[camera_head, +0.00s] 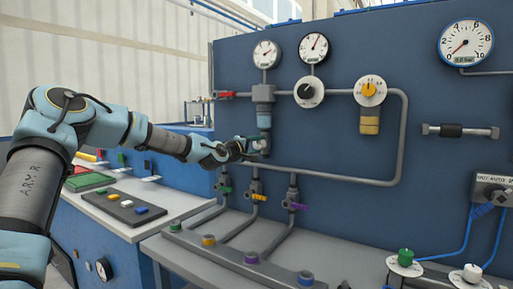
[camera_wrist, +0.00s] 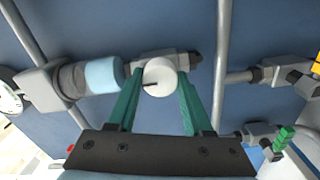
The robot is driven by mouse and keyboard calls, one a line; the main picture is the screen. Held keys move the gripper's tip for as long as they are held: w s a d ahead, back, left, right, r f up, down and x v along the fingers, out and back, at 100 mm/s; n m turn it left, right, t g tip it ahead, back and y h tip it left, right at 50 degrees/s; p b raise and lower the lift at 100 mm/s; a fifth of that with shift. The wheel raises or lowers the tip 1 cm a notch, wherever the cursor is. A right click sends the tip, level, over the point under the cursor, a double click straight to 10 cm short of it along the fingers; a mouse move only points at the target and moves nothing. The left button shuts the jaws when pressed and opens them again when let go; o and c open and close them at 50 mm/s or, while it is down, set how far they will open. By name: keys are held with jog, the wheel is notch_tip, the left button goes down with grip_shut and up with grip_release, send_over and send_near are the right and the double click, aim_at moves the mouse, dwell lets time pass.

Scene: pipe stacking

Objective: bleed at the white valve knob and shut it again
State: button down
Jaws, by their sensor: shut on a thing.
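The white valve knob (camera_wrist: 160,77) shows face-on in the wrist view, with a dark mark pointing to the left of the picture. It sits at the end of the light-blue filter bowl (camera_wrist: 105,75). My gripper (camera_wrist: 161,74) has its two green fingers on either side of the knob and is shut on it. In the head view my gripper (camera_head: 252,146) is at the panel just below the filter bowl (camera_head: 264,118). There my fingers and wrist hide the knob.
The blue panel (camera_head: 350,135) carries gauges, a black knob (camera_head: 306,91), a yellow knob (camera_head: 369,90) and a grey pipe loop (camera_head: 402,140). Small green, yellow and purple valves (camera_head: 294,206) stand below my gripper. Another white knob (camera_head: 472,272) is at the lower right.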

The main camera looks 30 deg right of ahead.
dwell(0.5)
jog(key=shift+c, duration=1.5)
grip_release()
jog(key=shift+a, duration=0.1)
jog(key=v, duration=1)
jog(key=shift+s+a+b, duration=0.15)
jog(key=shift+a+b, duration=0.15)
